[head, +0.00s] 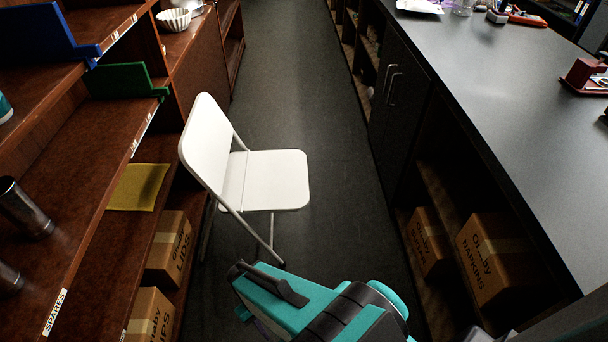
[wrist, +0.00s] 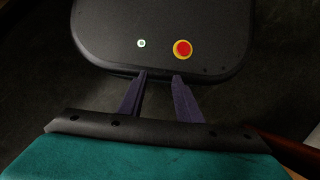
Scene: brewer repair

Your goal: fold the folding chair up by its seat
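The white folding chair (head: 270,178) stands unfolded in the aisle in the head view, its back at the left against the wooden shelves and its flat seat pointing right. Its thin grey legs are spread on the floor. My gripper (wrist: 160,76) shows in the wrist view as two dark purple fingers, apart with nothing between them. In the head view my teal arm is in front of and below the chair, apart from the seat, and mostly hides the gripper. The chair is not in the wrist view.
Brown shelves (head: 85,160) with boxes, a yellow cloth (head: 138,187) and metal cups line the left. A dark counter (head: 500,100) with open shelves and boxes (head: 495,258) lines the right. The dark floor (head: 290,75) between is clear beyond the chair.

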